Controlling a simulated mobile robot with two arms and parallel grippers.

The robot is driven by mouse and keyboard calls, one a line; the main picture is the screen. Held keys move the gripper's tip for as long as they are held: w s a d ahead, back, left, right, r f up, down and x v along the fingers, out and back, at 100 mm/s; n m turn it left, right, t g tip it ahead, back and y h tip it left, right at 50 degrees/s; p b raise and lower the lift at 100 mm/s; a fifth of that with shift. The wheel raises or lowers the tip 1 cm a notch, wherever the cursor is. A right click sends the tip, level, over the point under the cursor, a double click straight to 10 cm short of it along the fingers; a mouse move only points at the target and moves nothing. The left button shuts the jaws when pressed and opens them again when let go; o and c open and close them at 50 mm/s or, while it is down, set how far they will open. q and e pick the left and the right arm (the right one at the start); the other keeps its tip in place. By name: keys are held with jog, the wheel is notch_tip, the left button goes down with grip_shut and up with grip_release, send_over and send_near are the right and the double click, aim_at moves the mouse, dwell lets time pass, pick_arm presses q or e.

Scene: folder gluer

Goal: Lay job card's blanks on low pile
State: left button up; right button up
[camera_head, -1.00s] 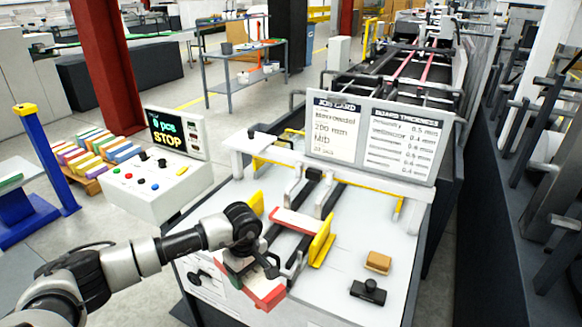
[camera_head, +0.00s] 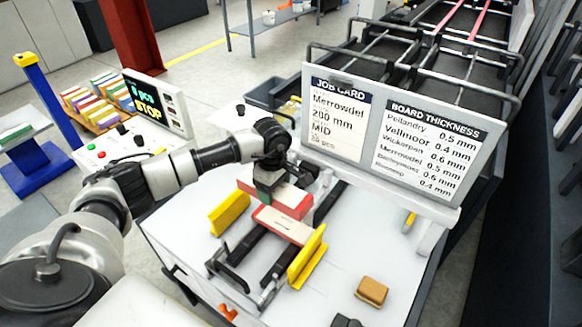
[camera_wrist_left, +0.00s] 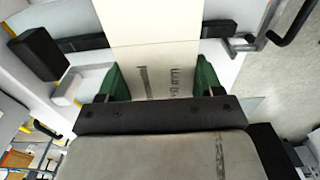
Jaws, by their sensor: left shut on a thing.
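My left gripper (camera_head: 266,190) is shut on a stack of blanks (camera_head: 290,201) with a red side and pale top. It holds the stack at the far side of the low pile (camera_head: 283,224), which has a pale top and red edge. The pile sits between two yellow guides (camera_head: 229,213) (camera_head: 307,257). In the picture the stack partly overlaps the pile's far edge; I cannot tell whether they touch. In the left wrist view, green fingers (camera_wrist_left: 164,82) flank a cream printed blank (camera_wrist_left: 160,68). The job card (camera_head: 338,118) reads 200 mm, MID. My right gripper is out of view.
A board thickness list (camera_head: 425,150) stands beside the job card. A tan block (camera_head: 371,291) lies on the white table (camera_head: 335,295) at the right. A control box (camera_head: 130,150) with a display reading STOP stands at the left. The table's right part is mostly clear.

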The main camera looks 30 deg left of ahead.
pick_arm(q)
jog(key=shift+w+r, duration=0.1)
jog(key=shift+w, duration=0.1)
jog(key=shift+s+f+b, duration=0.55)
jog(key=shift+s, duration=0.15)
jog(key=b, duration=0.3)
send_near(275, 226)
jog(key=shift+d, duration=0.1)
notch_tip(275, 226, down, 4)
jog(key=b, duration=0.3)
jog(key=shift+f, duration=0.1)
jog(key=shift+f+b, duration=0.6)
jog(key=shift+b, duration=0.05)
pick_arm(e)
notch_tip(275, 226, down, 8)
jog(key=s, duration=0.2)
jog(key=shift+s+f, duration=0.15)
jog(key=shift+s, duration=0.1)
pick_arm(q)
jog(key=shift+f+b, duration=0.45)
jog(key=shift+f, duration=0.05)
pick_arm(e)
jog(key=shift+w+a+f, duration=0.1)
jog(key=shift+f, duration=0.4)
pick_arm(q)
jog(key=o, duration=1.3)
jog(key=shift+s, duration=0.1)
